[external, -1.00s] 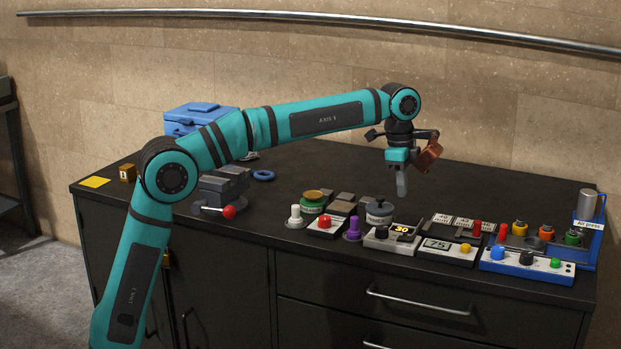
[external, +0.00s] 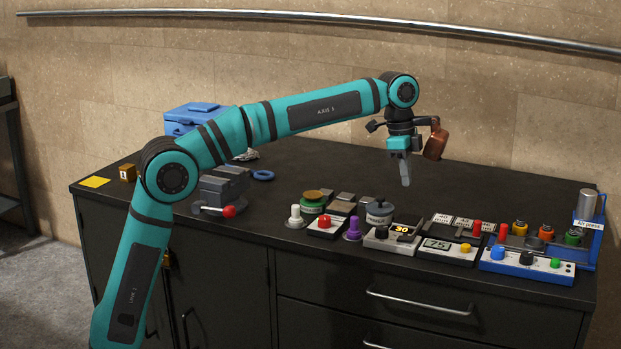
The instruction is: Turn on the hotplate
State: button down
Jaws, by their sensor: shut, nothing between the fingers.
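Two low boxes with displays stand along the table's front edge; no readable label tells which is the hotplate. One box (external: 412,236) has a black knob and shows 30. My gripper (external: 405,180) is shut and empty, pointing down in the air above and behind these boxes, touching nothing. The boxes' far sides are partly hidden.
A purple knob (external: 353,229), red button (external: 325,221) and grey pot (external: 379,212) stand left. A blue panel (external: 520,262) with coloured knobs and the air press stand (external: 589,225) are right. A vise (external: 222,187) and blue toolbox (external: 198,115) are further left. The table's middle back is clear.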

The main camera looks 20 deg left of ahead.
aim_at(410, 238)
jog(key=shift+f, duration=0.15)
jog(key=f, duration=0.4)
jog(key=d+f, duration=0.1)
jog(key=f, duration=0.4)
jog(key=d+f, duration=0.1)
jog(key=f, duration=0.3)
jog(key=shift+f, duration=0.3)
jog(key=shift+d+f+y, duration=0.3)
jog(key=shift+y, duration=0.1)
jog(key=shift+a, duration=0.25)
